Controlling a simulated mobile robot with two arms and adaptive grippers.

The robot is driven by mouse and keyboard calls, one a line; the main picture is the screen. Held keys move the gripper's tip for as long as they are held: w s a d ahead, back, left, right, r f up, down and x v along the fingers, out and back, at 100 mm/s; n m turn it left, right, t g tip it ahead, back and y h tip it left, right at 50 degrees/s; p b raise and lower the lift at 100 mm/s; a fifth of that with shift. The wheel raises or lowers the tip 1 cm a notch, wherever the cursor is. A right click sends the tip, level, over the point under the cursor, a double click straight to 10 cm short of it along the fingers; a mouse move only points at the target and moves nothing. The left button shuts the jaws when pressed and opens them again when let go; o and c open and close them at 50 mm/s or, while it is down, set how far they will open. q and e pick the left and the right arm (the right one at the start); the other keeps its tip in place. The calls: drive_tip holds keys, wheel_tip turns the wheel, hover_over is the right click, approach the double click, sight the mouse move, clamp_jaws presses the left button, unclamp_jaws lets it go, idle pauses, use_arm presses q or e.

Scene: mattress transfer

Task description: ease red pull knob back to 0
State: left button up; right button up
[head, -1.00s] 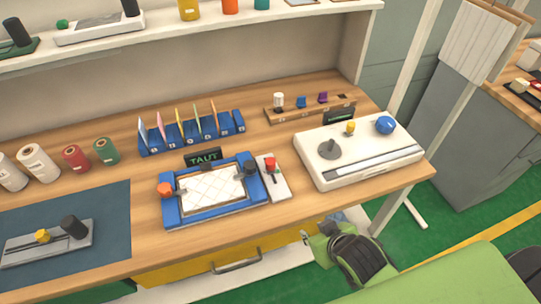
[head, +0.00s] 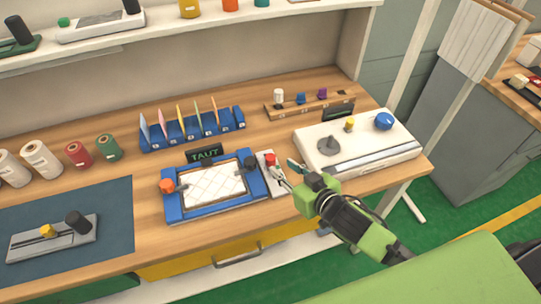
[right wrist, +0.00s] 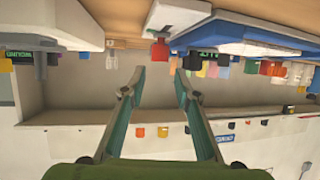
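The red pull knob (head: 269,159) stands at the far end of a narrow white slotted plate (head: 278,187), beside the blue frame (head: 217,204). My right gripper (head: 283,168) is open and empty, just right of the knob and apparently over the plate. In the right wrist view, which looks upside down, the red knob (right wrist: 160,52) shows just beyond the gap between the two fingertips (right wrist: 160,78), apart from them. The fingers hide part of the plate's slot. My left gripper is not in view.
A white console (head: 357,150) with a grey lever, yellow knob and blue knob stands close on the right. The blue frame holds a quilted white sheet, with a dark knob near the red one. A sign reading TAUT (head: 205,154) stands behind it. Bare wood lies behind the red knob.

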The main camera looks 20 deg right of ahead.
sight(272, 159)
drive_tip(key=p+x, duration=0.1)
drive_tip(key=x, duration=0.8)
drive_tip(key=shift+c, duration=0.5)
clamp_jaws()
